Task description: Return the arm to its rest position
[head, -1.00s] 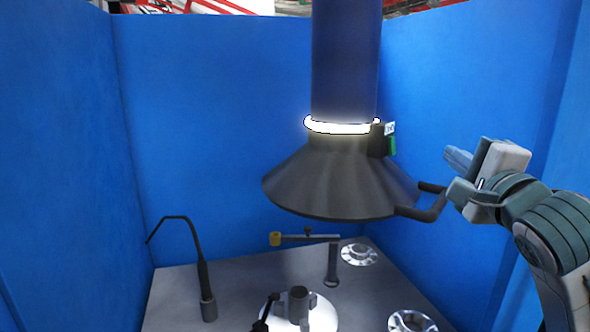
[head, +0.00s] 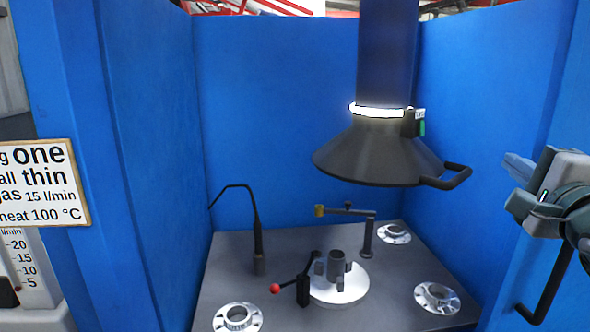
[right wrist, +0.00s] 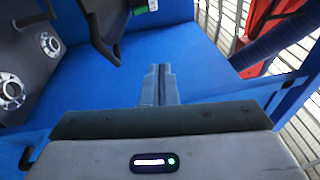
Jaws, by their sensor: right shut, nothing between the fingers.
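My right gripper (head: 519,165) is at the right edge of the head view, to the right of the hood's handle and apart from it. In the right wrist view its two fingers (right wrist: 160,85) are together with nothing between them, in front of the blue wall. The dark conical hood (head: 375,155) hangs over the table, with a black bent handle (head: 452,180) on its right side and a lit white ring (head: 380,110) on its neck. My left gripper is not in view.
The grey table (head: 285,265) carries shiny flanges (head: 237,317), a round white plate with a dark fixture (head: 338,285), a red-knobbed lever (head: 276,289) and a thin bent torch (head: 257,225). Blue walls (head: 290,100) enclose it. A sign (head: 40,185) hangs at left.

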